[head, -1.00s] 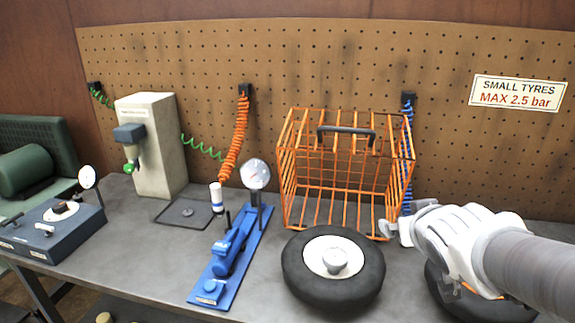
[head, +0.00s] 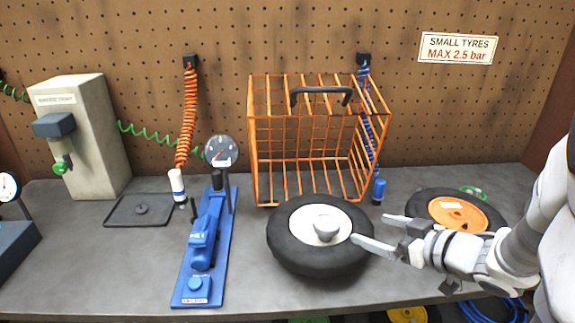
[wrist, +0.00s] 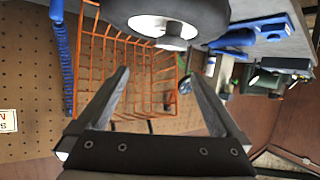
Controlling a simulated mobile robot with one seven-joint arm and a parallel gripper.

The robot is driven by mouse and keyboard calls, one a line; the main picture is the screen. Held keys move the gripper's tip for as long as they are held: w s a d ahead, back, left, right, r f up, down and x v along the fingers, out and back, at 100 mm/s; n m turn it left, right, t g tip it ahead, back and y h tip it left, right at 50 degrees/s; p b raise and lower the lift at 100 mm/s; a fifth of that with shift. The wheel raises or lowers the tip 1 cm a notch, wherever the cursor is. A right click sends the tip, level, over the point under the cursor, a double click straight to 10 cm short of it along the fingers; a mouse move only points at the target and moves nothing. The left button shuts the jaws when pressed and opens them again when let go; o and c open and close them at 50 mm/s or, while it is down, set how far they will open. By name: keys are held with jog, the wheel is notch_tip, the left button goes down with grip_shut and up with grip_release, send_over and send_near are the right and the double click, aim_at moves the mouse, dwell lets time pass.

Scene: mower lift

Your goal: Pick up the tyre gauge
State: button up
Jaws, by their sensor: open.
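I cannot tell for sure which thing is the tyre gauge. A round dial (head: 221,150) stands on a post at the back of a blue device with a long base plate (head: 186,290), left of the middle wheel. Another small dial (head: 9,186) is cut by the left edge, on a dark blue-grey box. My gripper (head: 368,228) is open and empty, at the right side of the middle wheel, fingers pointing left. In the wrist view my open fingers (wrist: 158,75) frame the orange cage, with nothing between them. The blue device shows there at the upper right (wrist: 262,30).
The black wheel with white hub (head: 282,242) lies before the orange wire cage (head: 254,150). An orange-hubbed wheel (head: 464,211) lies to the right. Coiled orange (head: 190,110) and blue (head: 366,130) hoses hang at the pegboard. A beige machine (head: 92,130) and dark tray (head: 118,213) stand left.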

aim_at(333, 229)
jog(key=shift+y, duration=0.6)
jog(key=b+x, duration=0.1)
jog(key=x, duration=0.2)
jog(key=s+f+b+x, duration=0.1)
jog(key=x, duration=0.3)
jog(key=a+f+b+x, duration=0.1)
jog(key=x, duration=0.3)
jog(key=shift+s+f+b, duration=0.1)
jog(key=shift+s+b, duration=0.05)
jog(key=shift+b, duration=0.2)
jog(key=shift+b+x, duration=0.9)
jog(key=shift+x, duration=2.1)
jog(key=shift+d+r, duration=0.15)
jog(key=shift+r, duration=0.05)
jog(key=shift+c, duration=0.2)
